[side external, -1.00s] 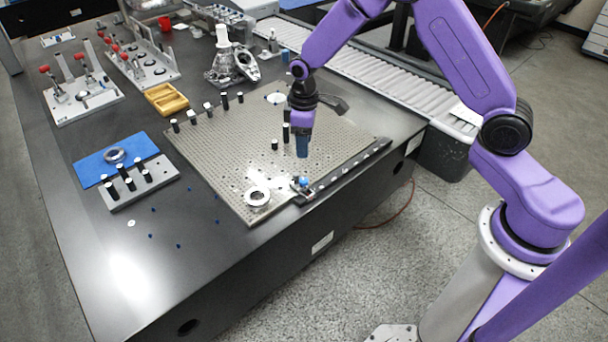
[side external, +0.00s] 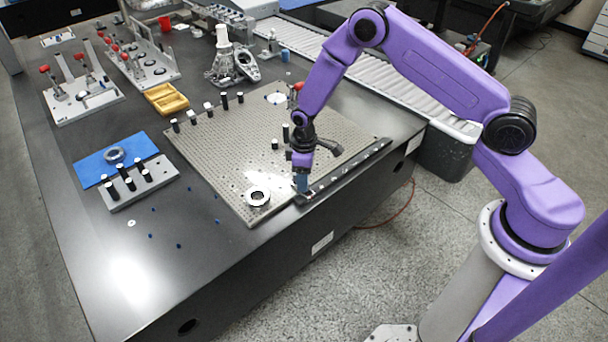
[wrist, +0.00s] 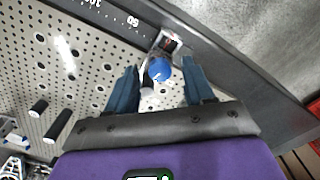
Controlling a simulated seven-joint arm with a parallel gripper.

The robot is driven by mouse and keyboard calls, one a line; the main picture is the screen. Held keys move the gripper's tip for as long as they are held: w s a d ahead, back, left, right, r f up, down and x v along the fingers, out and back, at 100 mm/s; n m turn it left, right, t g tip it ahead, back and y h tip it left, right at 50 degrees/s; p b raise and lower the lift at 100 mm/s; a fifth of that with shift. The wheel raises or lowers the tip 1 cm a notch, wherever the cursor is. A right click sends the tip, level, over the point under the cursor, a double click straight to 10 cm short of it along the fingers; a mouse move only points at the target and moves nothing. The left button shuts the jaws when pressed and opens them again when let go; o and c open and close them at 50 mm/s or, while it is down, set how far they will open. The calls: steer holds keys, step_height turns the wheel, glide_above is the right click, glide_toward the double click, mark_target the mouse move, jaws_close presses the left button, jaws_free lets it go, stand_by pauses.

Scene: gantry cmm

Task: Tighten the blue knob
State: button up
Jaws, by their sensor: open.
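The blue knob (wrist: 159,69) sits on a small metal clamp (wrist: 168,42) at the edge of the perforated plate, against the dark rail. In the wrist view it shows between and slightly beyond my two blue fingertips, with room on both sides. My gripper (wrist: 158,78) is open and empty, pointing down over the knob. In the side view my gripper (side external: 301,184) is at the near corner of the plate, and it hides the knob there.
The perforated plate (side external: 225,155) carries a metal ring (side external: 258,197) left of my gripper and several black pins. A dark graduated rail (side external: 345,170) runs along the plate's right edge. Beyond it is the table edge. The black table (side external: 215,270) is mostly clear in front.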

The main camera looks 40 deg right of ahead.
jaws_close()
steer(key=shift+m, duration=0.4)
steer(key=m, duration=0.3)
steer(key=shift+m, duration=0.3)
steer(key=m, duration=0.3)
steer(key=shift+m, duration=0.4)
steer(key=m, duration=0.4)
steer(key=shift+m, duration=2.1)
